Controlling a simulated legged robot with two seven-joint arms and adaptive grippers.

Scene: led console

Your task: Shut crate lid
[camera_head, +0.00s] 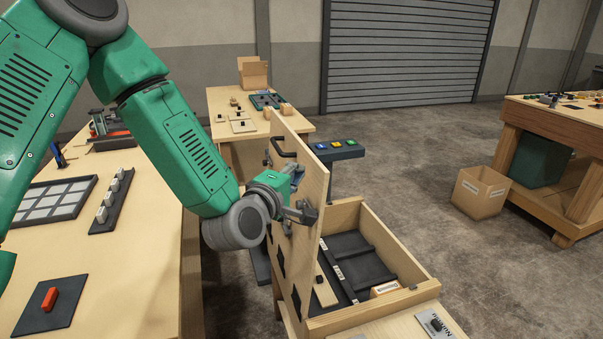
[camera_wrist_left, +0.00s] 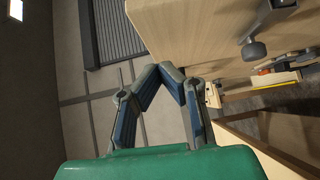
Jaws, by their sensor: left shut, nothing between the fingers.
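The crate (camera_head: 341,214) is an open wooden box with dark contents inside. Its lid (camera_head: 312,180) is a pale wooden panel standing upright along the crate's left side, open. A dark handle (camera_head: 283,148) is on the lid's left face. My left gripper (camera_head: 303,213) is at the lid's near part, shut and empty; whether it touches the lid I cannot tell. In the left wrist view the finger tips (camera_wrist_left: 172,71) meet beside a wooden panel (camera_wrist_left: 195,30), which looks like the lid. My right gripper is not in view.
A workbench (camera_head: 140,230) with switches fills the left. A table (camera_head: 222,105) with small parts stands behind the lid. A button panel (camera_head: 338,149) stands just beyond the crate.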

